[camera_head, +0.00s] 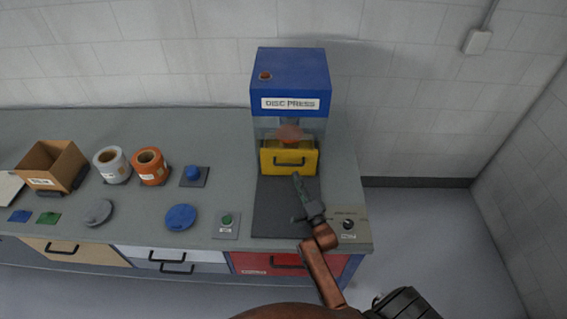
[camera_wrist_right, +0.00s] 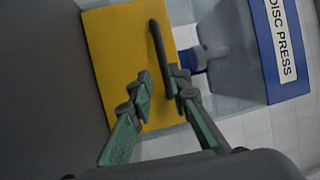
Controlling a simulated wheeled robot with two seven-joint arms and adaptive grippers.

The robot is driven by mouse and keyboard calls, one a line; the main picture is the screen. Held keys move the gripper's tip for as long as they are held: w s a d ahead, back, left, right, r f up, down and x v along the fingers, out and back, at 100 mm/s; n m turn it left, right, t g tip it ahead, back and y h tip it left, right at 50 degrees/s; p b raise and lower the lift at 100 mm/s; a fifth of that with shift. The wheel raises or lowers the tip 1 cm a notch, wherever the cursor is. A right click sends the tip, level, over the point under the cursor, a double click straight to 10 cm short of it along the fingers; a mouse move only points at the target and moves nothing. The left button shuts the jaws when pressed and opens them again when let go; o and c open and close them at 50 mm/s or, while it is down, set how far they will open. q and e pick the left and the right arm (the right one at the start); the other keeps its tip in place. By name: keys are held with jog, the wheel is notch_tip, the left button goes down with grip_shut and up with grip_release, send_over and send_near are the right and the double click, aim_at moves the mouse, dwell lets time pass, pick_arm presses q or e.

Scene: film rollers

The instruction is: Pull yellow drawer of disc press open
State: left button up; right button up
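The disc press (camera_head: 290,85) has a blue top with a "DISC PRESS" label and a clear middle; it stands at the back of the counter. Its yellow drawer (camera_head: 273,168) is at the bottom front, with a black bar handle (camera_head: 290,161). I cannot tell whether the drawer stands out at all. My right gripper (camera_head: 297,178) is just in front of the drawer, below the handle. In the right wrist view, its green fingers (camera_wrist_right: 165,84) are apart, close to the handle (camera_wrist_right: 158,45) on the yellow front (camera_wrist_right: 115,50). Contact is unclear. My left gripper is not in view.
A dark mat (camera_head: 272,215) lies before the press, with a green button (camera_head: 227,219) to its left and a knob panel (camera_head: 348,225) to its right. Tape rolls (camera_head: 150,166), a cardboard box (camera_head: 50,165), a blue button (camera_head: 193,174) and discs (camera_head: 181,217) are further left.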

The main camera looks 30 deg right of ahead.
aim_at(291, 164)
jog(key=x, duration=0.7)
jog(key=shift+w+d+r, duration=0.2)
jog(key=shift+r, duration=0.1)
grip_shut()
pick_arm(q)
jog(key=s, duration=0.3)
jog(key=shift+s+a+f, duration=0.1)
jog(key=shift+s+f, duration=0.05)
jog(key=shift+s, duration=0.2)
pick_arm(e)
jog(key=shift+s+a, duration=0.1)
